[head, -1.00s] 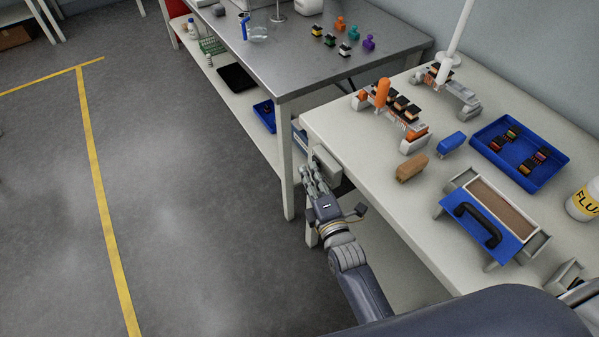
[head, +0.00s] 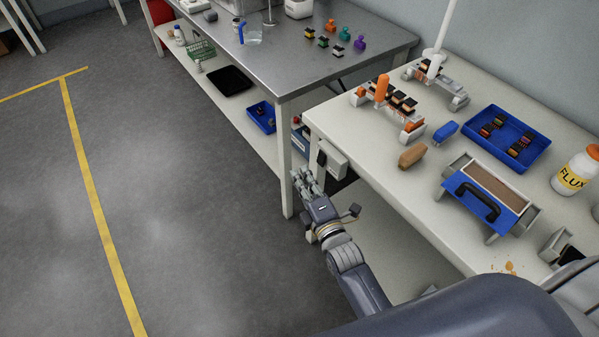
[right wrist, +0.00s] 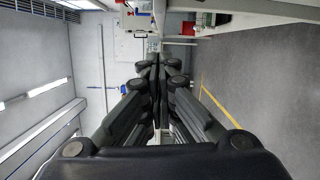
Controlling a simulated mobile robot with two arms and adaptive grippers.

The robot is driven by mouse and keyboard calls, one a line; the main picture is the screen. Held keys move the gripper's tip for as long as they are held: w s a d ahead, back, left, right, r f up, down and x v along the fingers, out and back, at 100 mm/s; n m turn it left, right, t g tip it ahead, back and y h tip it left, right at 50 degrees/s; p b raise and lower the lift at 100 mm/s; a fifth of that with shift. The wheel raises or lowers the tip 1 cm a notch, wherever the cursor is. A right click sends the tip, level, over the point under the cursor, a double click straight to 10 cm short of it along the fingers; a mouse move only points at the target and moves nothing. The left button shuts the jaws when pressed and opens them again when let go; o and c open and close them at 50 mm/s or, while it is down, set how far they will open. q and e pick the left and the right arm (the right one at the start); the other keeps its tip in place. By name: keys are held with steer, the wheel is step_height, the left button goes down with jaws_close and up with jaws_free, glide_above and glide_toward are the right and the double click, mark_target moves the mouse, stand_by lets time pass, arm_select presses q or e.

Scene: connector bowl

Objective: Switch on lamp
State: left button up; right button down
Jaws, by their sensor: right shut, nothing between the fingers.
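A white lamp pole (head: 447,24) rises from the back of the white table on the right in the head view; its upper end is cut off, so I cannot see whether it is lit. A small white box (head: 334,161) with a dark part (head: 321,158) on its left face sits at the table's left end, below the top; it may be a switch. My right gripper (head: 303,174) is shut and empty, just left of and below this box, apparently apart from it. In the right wrist view its fingers (right wrist: 160,62) meet at the centre. My left gripper is not in view.
The white table (head: 440,235) holds a blue tray (head: 540,155), a blue-lidded box with a black handle (head: 488,188), a flux bottle (head: 577,172) and connector racks. A metal bench (head: 290,75) adjoins it behind. The floor (head: 180,220) on the left is clear.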

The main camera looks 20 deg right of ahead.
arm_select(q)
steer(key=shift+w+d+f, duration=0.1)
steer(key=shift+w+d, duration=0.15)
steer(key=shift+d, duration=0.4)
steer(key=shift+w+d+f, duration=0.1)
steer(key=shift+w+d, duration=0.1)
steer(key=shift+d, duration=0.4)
arm_select(e)
steer(key=s+d, duration=0.1)
steer(key=s, duration=0.7)
steer(key=shift+d+r, duration=0.15)
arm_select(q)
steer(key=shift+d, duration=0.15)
